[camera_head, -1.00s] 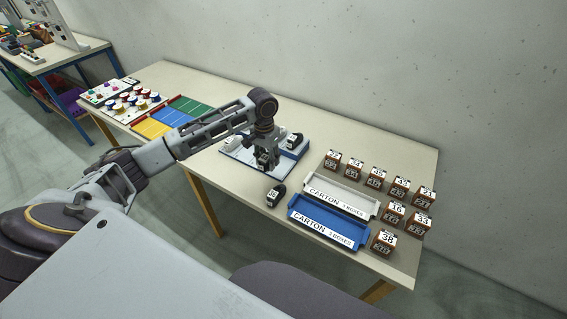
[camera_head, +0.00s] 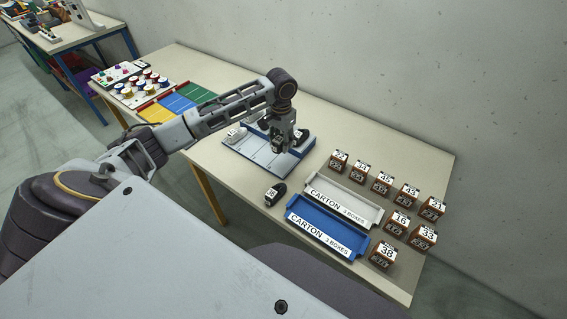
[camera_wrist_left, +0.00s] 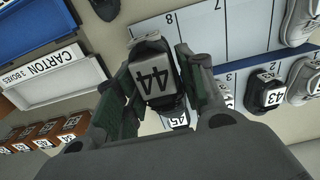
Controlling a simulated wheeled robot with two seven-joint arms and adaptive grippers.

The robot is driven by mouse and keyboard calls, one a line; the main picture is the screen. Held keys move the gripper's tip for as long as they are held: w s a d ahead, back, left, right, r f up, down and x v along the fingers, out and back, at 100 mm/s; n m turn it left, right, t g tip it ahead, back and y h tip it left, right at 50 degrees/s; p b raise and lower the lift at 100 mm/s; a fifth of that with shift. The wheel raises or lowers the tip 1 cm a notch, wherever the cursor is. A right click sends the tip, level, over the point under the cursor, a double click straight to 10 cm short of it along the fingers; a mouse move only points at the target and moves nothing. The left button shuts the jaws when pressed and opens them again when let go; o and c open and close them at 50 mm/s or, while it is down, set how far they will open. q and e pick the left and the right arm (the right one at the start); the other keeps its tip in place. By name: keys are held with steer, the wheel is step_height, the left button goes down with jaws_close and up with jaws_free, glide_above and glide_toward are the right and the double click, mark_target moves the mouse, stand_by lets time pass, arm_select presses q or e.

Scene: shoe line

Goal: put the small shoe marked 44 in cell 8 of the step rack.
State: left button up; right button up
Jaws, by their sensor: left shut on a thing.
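My left gripper (camera_head: 278,146) is shut on the small dark shoe marked 44 (camera_wrist_left: 157,78), and the fingers clasp its sides. The label reads clearly in the left wrist view, where the gripper (camera_wrist_left: 155,88) also shows. The blue and white step rack (camera_head: 246,152) lies below the gripper, which is at the rack's right part. In the left wrist view, cell 8 (camera_wrist_left: 170,38) shows just past the shoe's far end, at the rack's left edge, and looks empty where visible. The shoe hides part of the rack. My right gripper is out of view.
Dark shoe 43 (camera_wrist_left: 267,92) and white shoes (camera_wrist_left: 300,24) occupy other rack cells. A loose dark shoe (camera_head: 275,194) lies before the rack. White (camera_head: 375,215) and blue (camera_head: 290,214) carton trays and several brown boxes (camera_head: 382,254) stand right.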

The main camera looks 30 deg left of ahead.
arm_select(q)
glide_above(282, 164)
steer(key=shift+s+f, duration=0.1)
steer(key=shift+f, duration=3.05)
steer(key=shift+f, duration=0.1)
steer(key=shift+f, duration=1.75)
steer(key=shift+f+p, duration=0.1)
steer(key=shift+p, duration=0.25)
steer(key=o, duration=1)
steer(key=shift+r+b, duration=0.45)
steer(key=shift+r, duration=5.65)
